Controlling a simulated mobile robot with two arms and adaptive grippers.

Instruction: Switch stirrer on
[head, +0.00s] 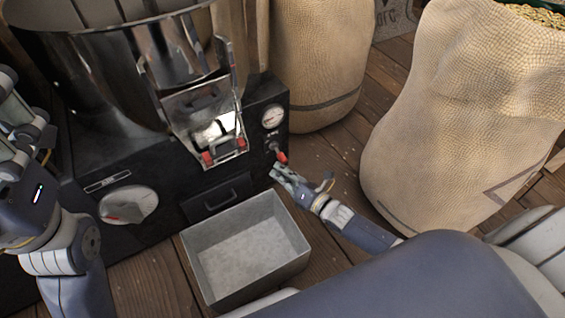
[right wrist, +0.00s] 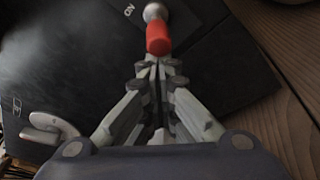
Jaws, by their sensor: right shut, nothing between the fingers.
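The black roaster (head: 160,170) has a small switch lever with a red tip (head: 281,157) on the right of its front, below a round gauge. In the right wrist view the red tip (right wrist: 158,38) points toward my fingers from a silver base, with an "ON" label beside it. My right gripper (head: 278,171) is shut and empty, its fingertips right at the end of the red tip. I cannot tell whether they touch it. My left gripper (head: 14,115) is at the left edge, partly cut off, away from the lever. Its fingertips are hidden.
A grey open metal bin (head: 297,262) stands empty on the wooden floor before the roaster. A steel drum (head: 95,75) and a chute with red handles (head: 205,125) are above. Full sacks (head: 445,125) stand to the right and behind (head: 318,60).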

